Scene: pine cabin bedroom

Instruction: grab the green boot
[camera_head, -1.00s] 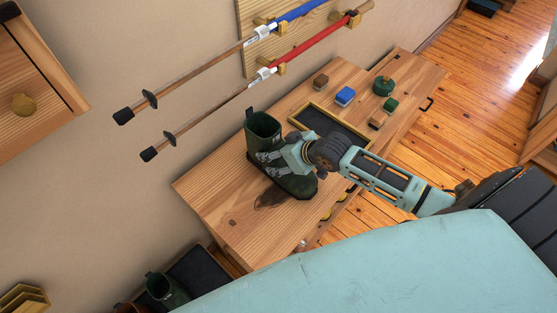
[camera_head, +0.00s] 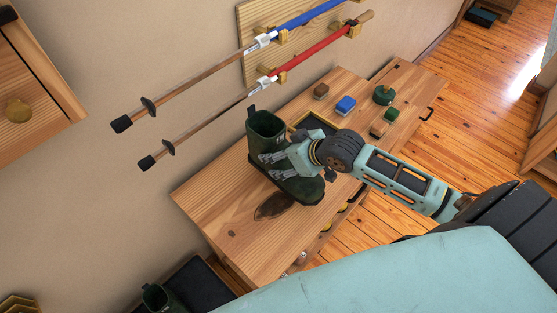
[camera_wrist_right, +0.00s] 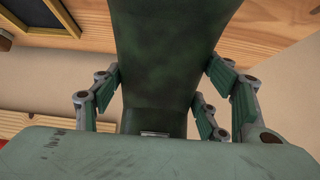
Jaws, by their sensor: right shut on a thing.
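The green boot (camera_head: 264,127) is in the grip of my right gripper (camera_head: 284,160), whose fingers close around its shaft above the foot. Its sole is apart from the wooden bench (camera_head: 215,198), with a dark shadow on the wood below. The boot is roughly upright. In the right wrist view, the boot (camera_wrist_right: 168,55) fills the middle, with fingers pressed on both sides. A second dark green boot (camera_head: 158,299) stands at the lower left, partly cut off. My left gripper is not in view.
A dark framed tray (camera_head: 312,122) lies behind the held boot. Small blocks, including a blue one (camera_head: 345,105), and a round green object (camera_head: 384,95) stand farther back. Two poles, one red (camera_head: 316,51), hang on the wall close by. The bench's near left end is clear.

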